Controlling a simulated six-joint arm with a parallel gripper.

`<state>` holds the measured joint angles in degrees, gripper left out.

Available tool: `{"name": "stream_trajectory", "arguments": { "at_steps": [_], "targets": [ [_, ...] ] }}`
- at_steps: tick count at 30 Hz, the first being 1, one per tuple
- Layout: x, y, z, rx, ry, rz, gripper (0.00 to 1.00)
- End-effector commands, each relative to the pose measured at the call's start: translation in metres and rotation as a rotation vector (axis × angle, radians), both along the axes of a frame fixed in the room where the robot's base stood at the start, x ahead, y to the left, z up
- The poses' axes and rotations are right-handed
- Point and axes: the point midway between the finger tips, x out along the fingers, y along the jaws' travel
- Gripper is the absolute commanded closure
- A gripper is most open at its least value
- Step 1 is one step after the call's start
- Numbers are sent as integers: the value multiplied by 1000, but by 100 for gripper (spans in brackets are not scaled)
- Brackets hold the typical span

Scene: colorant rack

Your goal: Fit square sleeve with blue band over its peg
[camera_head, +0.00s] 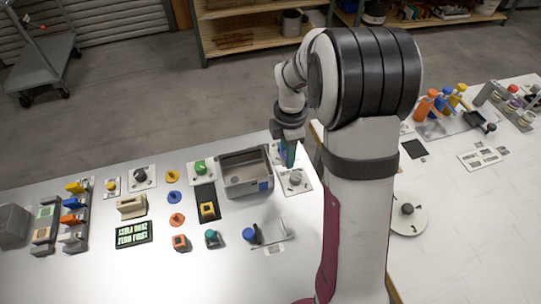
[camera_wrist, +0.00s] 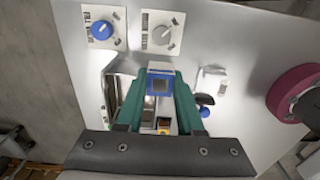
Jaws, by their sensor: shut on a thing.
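My gripper (camera_head: 290,152) is at the right end of the near table, above a white plate with a grey knob. In the wrist view its green fingers (camera_wrist: 160,92) are closed on the square sleeve with the blue band (camera_wrist: 160,84). In the head view the sleeve is hidden or too small to make out. I cannot tell which post is its peg. A yellow square piece (camera_head: 208,210) stands on a black plate (camera_head: 204,191); it also shows beyond the fingers in the wrist view (camera_wrist: 163,126).
Several coloured parts fill the left. The table's front is mostly clear.

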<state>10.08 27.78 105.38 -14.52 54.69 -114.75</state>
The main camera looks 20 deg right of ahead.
Motion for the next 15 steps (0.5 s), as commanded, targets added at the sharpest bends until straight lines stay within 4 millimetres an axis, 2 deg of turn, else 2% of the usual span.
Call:
{"name": "stream_trajectory", "arguments": {
  "at_steps": [2, 5, 8, 11, 15],
  "targets": [
    [6, 8, 2, 0, -2, 19, 100],
    [21, 36, 1, 0, -1, 66, 100],
    [39, 80, -1, -1, 0, 128, 100],
    [53, 134, -3, -1, -1, 194, 100],
    [59, 216, -8, -1, -1, 292, 100]
  ]
}}
